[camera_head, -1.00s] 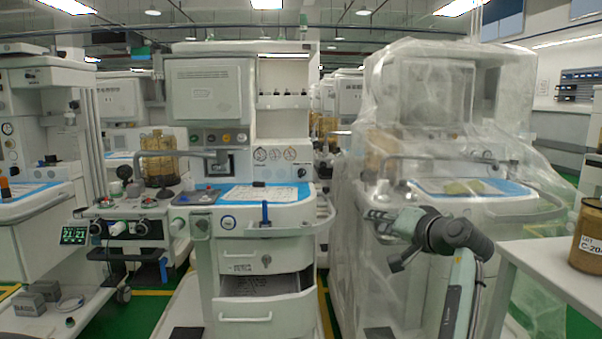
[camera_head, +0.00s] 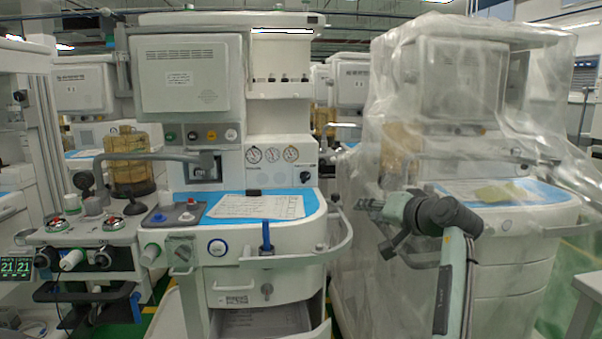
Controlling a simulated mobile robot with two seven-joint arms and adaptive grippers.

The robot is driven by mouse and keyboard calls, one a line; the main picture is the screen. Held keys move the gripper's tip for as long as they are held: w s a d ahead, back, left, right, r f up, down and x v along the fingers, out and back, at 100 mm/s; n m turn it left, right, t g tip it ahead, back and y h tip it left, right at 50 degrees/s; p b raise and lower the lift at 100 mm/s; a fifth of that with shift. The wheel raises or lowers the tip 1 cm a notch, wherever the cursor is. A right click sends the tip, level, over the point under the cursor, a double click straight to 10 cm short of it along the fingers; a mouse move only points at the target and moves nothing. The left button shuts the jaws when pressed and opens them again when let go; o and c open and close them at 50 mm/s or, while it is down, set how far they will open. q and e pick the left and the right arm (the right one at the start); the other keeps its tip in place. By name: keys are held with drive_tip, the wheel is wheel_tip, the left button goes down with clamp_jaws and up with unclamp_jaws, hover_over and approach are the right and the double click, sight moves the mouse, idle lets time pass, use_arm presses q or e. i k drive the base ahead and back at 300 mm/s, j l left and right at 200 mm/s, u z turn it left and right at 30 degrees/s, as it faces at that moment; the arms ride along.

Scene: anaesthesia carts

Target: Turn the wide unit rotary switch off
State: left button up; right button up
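The wide uncovered anaesthesia unit (camera_head: 226,233) stands at centre-left, facing me. A small black knob (camera_head: 306,177), which looks like the rotary switch, is at the lower right of its gauge panel (camera_head: 276,143). The knob is too small to tell its setting.
A plastic-draped unit (camera_head: 470,145) stands at the right. The wide unit has a curved side rail (camera_head: 338,230), a blue worktop with papers (camera_head: 256,206) and an open lower drawer (camera_head: 264,322). A grey bent arm (camera_head: 150,157) reaches across its left side.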

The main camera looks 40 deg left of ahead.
sight(305, 176)
drive_tip(key=i+j, duration=0.1)
drive_tip(key=j, duration=0.25)
drive_tip(key=i+j, duration=0.15)
drive_tip(key=j, duration=0.15)
drive_tip(key=i+j, duration=0.1)
drive_tip(key=j, duration=0.25)
drive_tip(key=i+j, duration=0.1)
drive_tip(key=j, duration=0.25)
